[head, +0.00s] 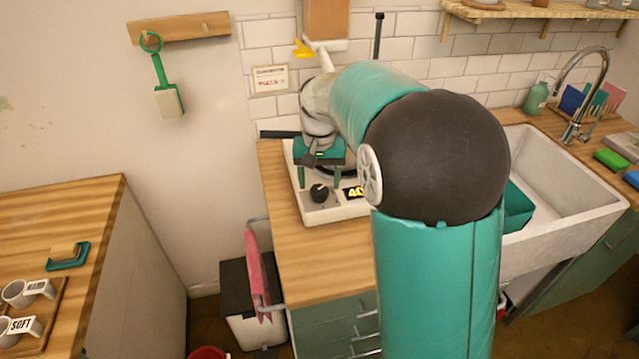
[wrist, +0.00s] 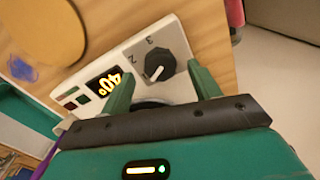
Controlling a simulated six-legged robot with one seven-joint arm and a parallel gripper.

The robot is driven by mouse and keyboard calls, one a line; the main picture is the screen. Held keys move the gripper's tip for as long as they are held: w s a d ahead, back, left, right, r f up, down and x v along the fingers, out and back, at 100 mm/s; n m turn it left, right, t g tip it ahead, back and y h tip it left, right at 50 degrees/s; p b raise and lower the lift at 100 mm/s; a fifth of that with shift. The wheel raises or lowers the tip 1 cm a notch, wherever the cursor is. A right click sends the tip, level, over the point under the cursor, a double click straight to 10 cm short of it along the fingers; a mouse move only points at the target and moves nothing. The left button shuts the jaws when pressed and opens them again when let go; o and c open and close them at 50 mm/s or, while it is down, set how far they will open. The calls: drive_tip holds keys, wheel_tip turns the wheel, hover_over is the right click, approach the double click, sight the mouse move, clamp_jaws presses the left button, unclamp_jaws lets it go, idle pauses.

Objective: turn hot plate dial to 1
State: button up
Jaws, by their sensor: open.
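The white hot plate (head: 345,209) sits on the wooden counter, with a black dial (head: 319,192) on its front panel. The dial also shows in the wrist view (wrist: 150,62), with a white mark on its lower part and the numerals 2 and 3 printed beside it. No numeral 1 is visible. A lit display (wrist: 104,83) next to the dial reads about 40°. My gripper (head: 319,184) is open, its two green fingers pointing down at the panel. In the wrist view its fingers (wrist: 162,72) stand on either side of the dial, apart from it as far as I can tell.
A round tan object (wrist: 45,25) is blurred at the wrist view's upper left. A white sink (head: 570,195) is to the right. A pink towel (head: 257,268) hangs at the counter's left end above a bin (head: 250,325). Another wooden counter (head: 60,215) stands at the left.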

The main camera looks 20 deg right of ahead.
sight(320, 190)
wheel_tip(320, 190, up, 12)
idle(0.3)
drive_tip(key=shift+s, duration=0.1)
